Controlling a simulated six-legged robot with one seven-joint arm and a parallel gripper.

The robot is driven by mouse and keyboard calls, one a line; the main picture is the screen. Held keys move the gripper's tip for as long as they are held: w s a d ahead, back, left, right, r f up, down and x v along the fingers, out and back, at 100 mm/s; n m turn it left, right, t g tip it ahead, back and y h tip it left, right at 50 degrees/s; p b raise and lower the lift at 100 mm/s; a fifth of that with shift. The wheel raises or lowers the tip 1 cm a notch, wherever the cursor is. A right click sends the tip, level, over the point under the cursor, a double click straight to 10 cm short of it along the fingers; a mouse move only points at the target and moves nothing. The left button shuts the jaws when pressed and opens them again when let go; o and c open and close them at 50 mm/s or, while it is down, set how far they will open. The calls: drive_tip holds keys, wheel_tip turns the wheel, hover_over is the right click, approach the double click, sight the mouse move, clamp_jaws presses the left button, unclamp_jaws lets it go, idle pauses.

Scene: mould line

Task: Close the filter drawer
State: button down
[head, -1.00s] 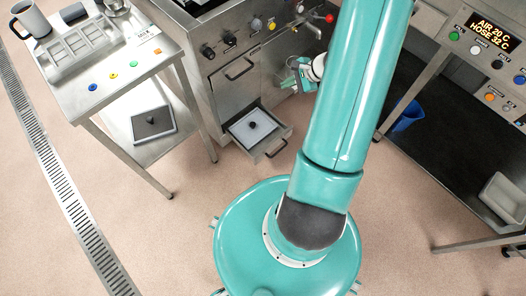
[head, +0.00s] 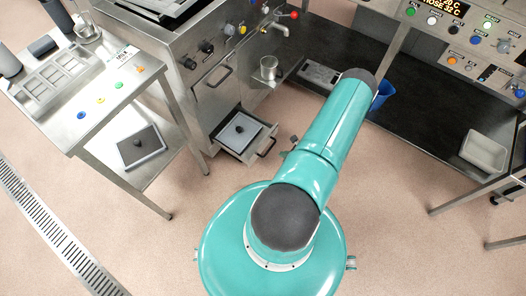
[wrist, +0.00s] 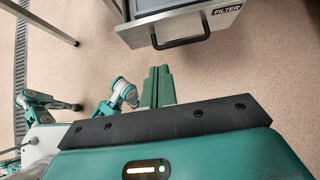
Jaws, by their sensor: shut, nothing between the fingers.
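The filter drawer (head: 225,143) stands pulled out at the foot of the steel machine, with a pale panel and dark knob inside. In the wrist view, its front carries a FILTER label (wrist: 227,10) and a black bar handle (wrist: 181,40). My gripper (wrist: 157,70) is shut and empty, its green fingers together. In the wrist view it points toward the drawer front, below and slightly left of the handle, with floor showing between them. In the head view my arm hides most of the gripper.
A glass (head: 268,68) sits beside the machine front. A blue bin (head: 382,95) is at the right. Floor before the drawer is clear.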

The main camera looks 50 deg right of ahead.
approach(259, 149)
drive_tip(key=s+f+x, duration=0.1)
drive_tip(key=x, duration=0.4)
drive_tip(key=shift+w+r, duration=0.35)
drive_tip(key=shift+w, duration=0.4)
